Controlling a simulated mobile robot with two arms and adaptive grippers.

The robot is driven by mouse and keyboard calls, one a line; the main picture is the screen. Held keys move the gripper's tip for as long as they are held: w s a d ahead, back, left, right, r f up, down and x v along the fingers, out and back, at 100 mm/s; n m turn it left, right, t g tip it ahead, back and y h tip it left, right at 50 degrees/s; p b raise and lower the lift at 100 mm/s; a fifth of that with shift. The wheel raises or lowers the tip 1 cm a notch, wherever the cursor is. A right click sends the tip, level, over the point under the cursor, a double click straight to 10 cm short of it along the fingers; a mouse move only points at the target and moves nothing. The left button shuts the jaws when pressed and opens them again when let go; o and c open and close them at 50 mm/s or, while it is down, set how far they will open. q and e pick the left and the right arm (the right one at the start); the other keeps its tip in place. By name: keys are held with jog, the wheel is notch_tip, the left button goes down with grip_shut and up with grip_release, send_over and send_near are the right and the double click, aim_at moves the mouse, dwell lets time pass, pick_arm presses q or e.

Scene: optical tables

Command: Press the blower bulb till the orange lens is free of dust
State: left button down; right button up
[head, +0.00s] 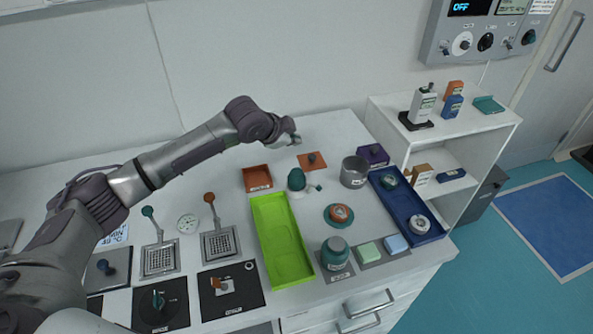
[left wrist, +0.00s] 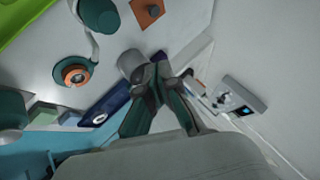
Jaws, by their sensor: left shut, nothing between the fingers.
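The teal blower bulb (head: 297,179) stands on the white table with its nozzle pointing right. In the left wrist view the bulb (left wrist: 98,14) is at the top, cut by the frame edge. The orange lens (head: 340,214) sits in a teal round holder in front and to the right of the bulb; it also shows in the left wrist view (left wrist: 75,75). Dust on it is too small to tell. My left gripper (head: 294,138) is shut and empty, above the back of the table, behind the bulb and apart from it. My right gripper is out of view.
A green tray (head: 265,220) lies left of the lens. A metal cup (head: 354,171) and a blue tray (head: 421,238) stand to the right. A teal jar (head: 334,255) stands in front. An orange-brown mat with a knob (head: 312,161) lies behind the bulb.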

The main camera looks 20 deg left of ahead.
aim_at(296, 173)
pick_arm(q)
jog(key=f+b, duration=0.2)
jog(key=w+f+b, duration=0.1)
jog(key=shift+d+f+b, duration=0.15)
jog(key=shift+f+b, duration=0.25)
notch_tip(296, 173, down, 4)
jog(key=b, duration=0.3)
jog(key=shift+b, duration=0.4)
jog(key=shift+f, duration=0.7)
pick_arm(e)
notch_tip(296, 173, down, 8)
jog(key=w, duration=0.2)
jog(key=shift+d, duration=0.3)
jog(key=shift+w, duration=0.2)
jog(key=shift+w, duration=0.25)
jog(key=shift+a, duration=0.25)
pick_arm(q)
jog(key=shift+f, duration=0.1)
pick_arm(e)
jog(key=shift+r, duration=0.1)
